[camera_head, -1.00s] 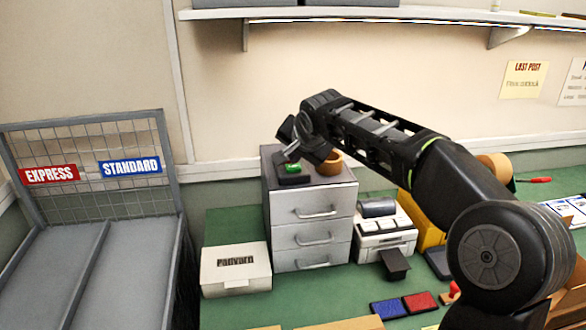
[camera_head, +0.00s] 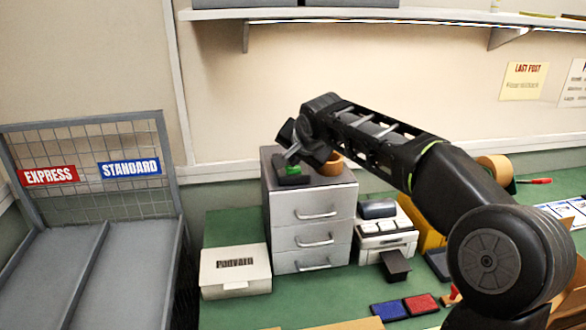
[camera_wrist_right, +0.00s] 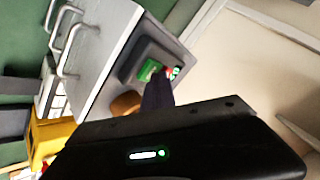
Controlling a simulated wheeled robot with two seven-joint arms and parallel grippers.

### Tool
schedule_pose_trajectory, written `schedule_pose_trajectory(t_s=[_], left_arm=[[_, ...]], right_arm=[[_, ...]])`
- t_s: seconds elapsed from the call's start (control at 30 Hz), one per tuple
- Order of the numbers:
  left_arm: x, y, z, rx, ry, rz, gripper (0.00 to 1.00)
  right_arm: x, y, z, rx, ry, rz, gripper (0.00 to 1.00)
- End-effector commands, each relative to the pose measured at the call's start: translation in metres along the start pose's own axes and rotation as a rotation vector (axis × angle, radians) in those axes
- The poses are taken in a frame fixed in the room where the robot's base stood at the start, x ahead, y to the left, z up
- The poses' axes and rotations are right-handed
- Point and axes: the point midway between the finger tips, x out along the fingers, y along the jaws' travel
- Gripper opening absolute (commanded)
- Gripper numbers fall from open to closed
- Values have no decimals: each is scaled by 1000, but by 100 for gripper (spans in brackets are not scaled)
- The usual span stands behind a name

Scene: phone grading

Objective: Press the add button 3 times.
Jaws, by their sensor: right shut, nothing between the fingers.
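A small dark button box (camera_head: 292,181) sits on top of the grey drawer cabinet (camera_head: 313,232). Its green button (camera_head: 292,170) faces up; the green button also shows in the wrist view (camera_wrist_right: 149,70), beside small red and lit green spots. I take the green one for the add button, but no label is legible. My right gripper (camera_head: 291,158) is shut and empty, its tips pointing down at the green button. In the wrist view the dark fingertips (camera_wrist_right: 159,88) overlap the button's edge; whether they touch it I cannot tell. My left gripper is not in view.
A brown round pot (camera_head: 334,164) stands beside the box on the cabinet. A white carton (camera_head: 236,270) and a grey machine (camera_head: 386,240) flank the cabinet on the green table. Blue and red pads lie in front.

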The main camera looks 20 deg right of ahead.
Motion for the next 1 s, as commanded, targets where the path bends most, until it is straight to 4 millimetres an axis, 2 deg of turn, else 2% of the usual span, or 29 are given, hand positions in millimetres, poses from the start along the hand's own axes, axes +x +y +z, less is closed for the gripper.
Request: schedule_pose_trajectory(t_s=[0.47,1.0], left_arm=[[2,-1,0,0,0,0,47],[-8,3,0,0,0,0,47]], right_arm=[[2,1,2,0,-2,2,0],[-10,-8,-7,0,-2,1,0]])
